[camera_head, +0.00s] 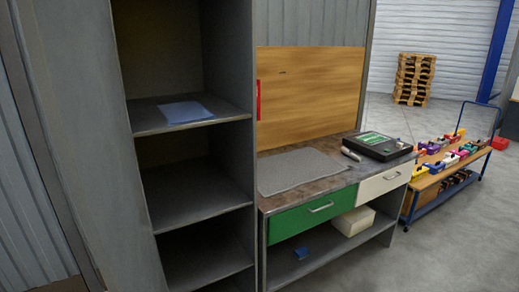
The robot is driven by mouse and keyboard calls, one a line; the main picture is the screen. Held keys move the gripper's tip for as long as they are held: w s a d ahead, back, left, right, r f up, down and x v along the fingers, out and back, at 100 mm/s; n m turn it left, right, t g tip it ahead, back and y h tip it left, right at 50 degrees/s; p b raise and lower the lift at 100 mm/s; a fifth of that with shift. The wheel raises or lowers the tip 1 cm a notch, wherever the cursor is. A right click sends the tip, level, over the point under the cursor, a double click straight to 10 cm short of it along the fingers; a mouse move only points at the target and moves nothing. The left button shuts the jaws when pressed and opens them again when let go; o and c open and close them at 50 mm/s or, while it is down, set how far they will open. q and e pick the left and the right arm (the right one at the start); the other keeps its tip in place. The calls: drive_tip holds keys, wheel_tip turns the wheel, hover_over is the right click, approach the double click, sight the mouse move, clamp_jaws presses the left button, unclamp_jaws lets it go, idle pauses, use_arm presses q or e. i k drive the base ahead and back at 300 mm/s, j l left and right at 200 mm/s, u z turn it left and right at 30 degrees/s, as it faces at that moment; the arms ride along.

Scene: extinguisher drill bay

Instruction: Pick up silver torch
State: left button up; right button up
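A small silver-grey cylinder (351,154), which looks like the silver torch, lies on the workbench top (335,145). It is between the grey mat (298,169) and a black case with a green panel (379,146). It is small in the view, so its details cannot be made out. Neither of my grippers is in view.
A tall grey shelf unit (200,187) with a blue sheet (186,112) stands left of the bench. The bench has a green drawer (312,213) and a white drawer (383,184). A loaded trolley (449,176) stands right. The floor (430,250) in front is clear.

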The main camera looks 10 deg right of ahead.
sight(343, 150)
drive_tip(key=i+l+u, duration=0.3)
drive_tip(key=l, duration=0.55)
drive_tip(key=i+l+u, duration=0.35)
drive_tip(key=l, duration=0.6)
drive_tip(key=i+l+u, duration=0.1)
drive_tip(key=l+u, duration=0.2)
drive_tip(key=l, duration=0.65)
drive_tip(key=l+u, duration=0.3)
drive_tip(key=l, duration=0.7)
drive_tip(key=i+l+u, duration=0.1)
drive_tip(key=l, duration=0.35)
drive_tip(key=i+l+u, duration=0.1)
drive_tip(key=l, duration=0.4)
drive_tip(key=i+l+u, duration=0.1)
drive_tip(key=l, duration=0.4)
drive_tip(key=i+l+u, duration=0.1)
drive_tip(key=l, duration=0.4)
drive_tip(key=i+l+u, duration=0.1)
drive_tip(key=l, duration=0.4)
drive_tip(key=i, duration=0.05)
